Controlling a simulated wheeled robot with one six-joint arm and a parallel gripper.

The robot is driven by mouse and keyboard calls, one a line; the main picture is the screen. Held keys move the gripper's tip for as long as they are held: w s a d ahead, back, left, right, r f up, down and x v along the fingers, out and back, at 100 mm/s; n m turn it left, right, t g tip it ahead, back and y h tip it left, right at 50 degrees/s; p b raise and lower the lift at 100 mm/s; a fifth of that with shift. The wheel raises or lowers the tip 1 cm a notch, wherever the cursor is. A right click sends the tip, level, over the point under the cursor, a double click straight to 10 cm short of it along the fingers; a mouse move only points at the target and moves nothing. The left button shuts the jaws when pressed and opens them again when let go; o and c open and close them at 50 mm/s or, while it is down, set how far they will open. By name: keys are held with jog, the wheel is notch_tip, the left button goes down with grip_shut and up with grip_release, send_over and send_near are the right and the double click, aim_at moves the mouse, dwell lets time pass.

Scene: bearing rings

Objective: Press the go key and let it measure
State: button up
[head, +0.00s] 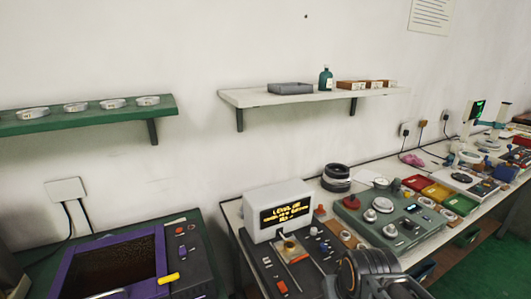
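A white measuring unit (260,229) with a lit amber display (286,212) stands on the bench. The display has several lines of text; the top line seems to read "LEVEL OK", and the rest is too small to read. In front of it is a dark control panel (268,266) with an orange-red key (282,287), small knobs and slots, and a brass-coloured part on a plate (289,248). I cannot tell which key is the go key. My dark gripper (372,278) is at the bottom edge, right of the panel; its fingertips cannot be made out.
A green-grey device (390,229) with round dials and a red knob stands to the right. Beyond it are coloured bins (436,192). Dark rings (336,176) are stacked behind. A purple-framed tray (62,273) is at left. Two shelves (240,97) hang on the wall.

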grip_shut()
dwell(1.3)
